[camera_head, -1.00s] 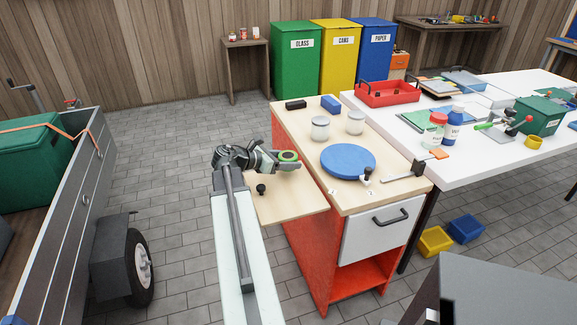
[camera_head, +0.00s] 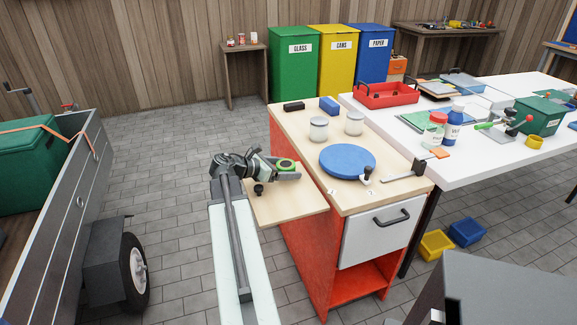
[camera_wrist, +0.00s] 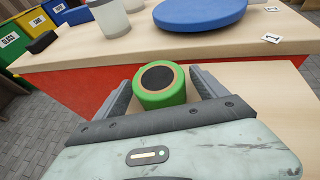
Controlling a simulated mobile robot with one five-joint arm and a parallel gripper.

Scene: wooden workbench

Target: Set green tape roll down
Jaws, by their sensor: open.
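The green tape roll (camera_wrist: 160,99) has a dark round centre with a tan ring. In the wrist view it sits between the two fingers of my gripper (camera_wrist: 163,88), which are open with a narrow gap on each side. In the head view the green tape roll (camera_head: 286,163) shows at the end of my gripper (camera_head: 290,171), over the low wooden side board (camera_head: 300,207) of the red cabinet. The underside of the roll is hidden, so its contact with the board cannot be seen.
The higher cabinet top (camera_head: 290,125) carries a blue disc (camera_head: 347,160), two pale jars and small blocks. Its red side (camera_wrist: 75,88) rises close beyond the gripper.

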